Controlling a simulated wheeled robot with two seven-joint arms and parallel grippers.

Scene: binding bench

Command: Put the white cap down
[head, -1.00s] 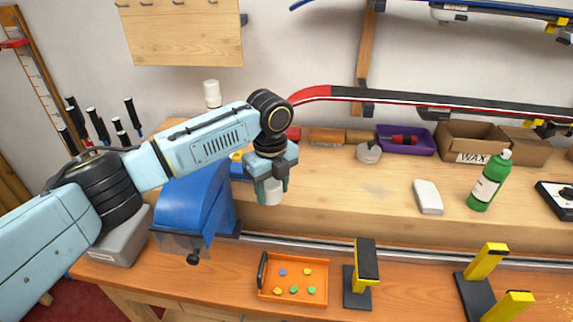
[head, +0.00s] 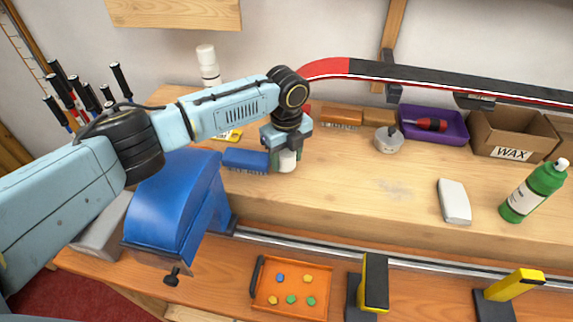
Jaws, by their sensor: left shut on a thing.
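My left gripper (head: 287,156) points down over the raised wooden shelf of the bench, just right of a blue brush (head: 246,160). It is shut on the white cap (head: 287,163), whose lower part shows between the greenish fingertips. The upper part of the cap is hidden by the gripper. The cap is at or just above the shelf top; I cannot tell whether it touches. My right gripper is not in view.
A white bottle (head: 208,68) stands behind my arm. A round grey tin (head: 389,140), purple tray (head: 436,126) and WAX box (head: 502,135) line the back. A white block (head: 454,202) and green bottle (head: 534,192) are at right. The shelf's middle is clear.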

